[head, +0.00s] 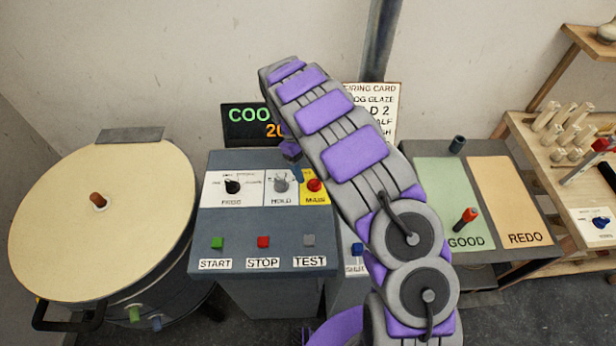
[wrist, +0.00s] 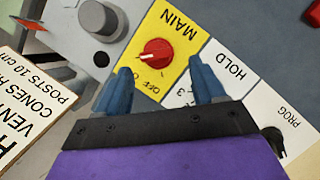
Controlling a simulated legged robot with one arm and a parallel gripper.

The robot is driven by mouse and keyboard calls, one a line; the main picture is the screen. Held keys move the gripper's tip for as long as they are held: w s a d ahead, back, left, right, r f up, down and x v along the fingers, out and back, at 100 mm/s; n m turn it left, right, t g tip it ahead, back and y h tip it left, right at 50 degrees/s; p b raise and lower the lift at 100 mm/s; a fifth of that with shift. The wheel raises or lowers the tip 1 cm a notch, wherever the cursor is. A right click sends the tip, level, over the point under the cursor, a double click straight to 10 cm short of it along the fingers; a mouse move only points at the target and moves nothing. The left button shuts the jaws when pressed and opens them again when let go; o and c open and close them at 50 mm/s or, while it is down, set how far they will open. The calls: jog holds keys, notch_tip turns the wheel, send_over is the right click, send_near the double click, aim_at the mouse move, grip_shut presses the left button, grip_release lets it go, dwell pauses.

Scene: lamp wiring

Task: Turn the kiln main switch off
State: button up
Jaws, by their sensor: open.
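The kiln main switch is a red knob (head: 314,184) on the yellow MAIN panel (head: 314,198) of the grey-blue control console (head: 270,290). In the wrist view the red knob (wrist: 157,52) carries a pale pointer mark toward the picture's left. Part of the OFF lettering shows below it, partly cut by my finger, so I cannot tell its setting. My gripper (wrist: 162,82) is open, its two blue fingers apart, with the knob just beyond the gap between the tips. In the head view my gripper (head: 297,174) hangs over the console, partly hidden by my arm.
The HOLD knob (head: 281,185) and black PROG knob (head: 232,187) sit left of MAIN. START (head: 218,243), STOP (head: 263,242) and TEST (head: 309,241) buttons are below. A display (head: 245,125) and firing card (head: 386,100) stand behind. The round kiln (head: 110,230) is at left.

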aim_at(314, 179)
jog(key=d+f, duration=0.2)
jog(key=d, duration=0.1)
jog(key=shift+s+f, duration=0.1)
jog(key=shift+s, duration=0.3)
jog(key=shift+s+d+f, duration=0.1)
jog(key=shift+d+f, duration=0.05)
jog(key=shift+f, duration=0.4)
jog(key=shift+a+f, duration=0.2)
jog(key=shift+a, duration=1.35)
jog(key=shift+c, duration=0.2)
jog(key=shift+d+r, duration=0.15)
jog(key=shift+d, duration=1.1)
jog(key=c, duration=0.6)
jog(key=shift+s+a, duration=0.1)
jog(key=shift+c, duration=0.8)
jog(key=shift+a, duration=0.45)
jog(key=shift+c, duration=1.3)
jog(key=shift+d, duration=0.1)
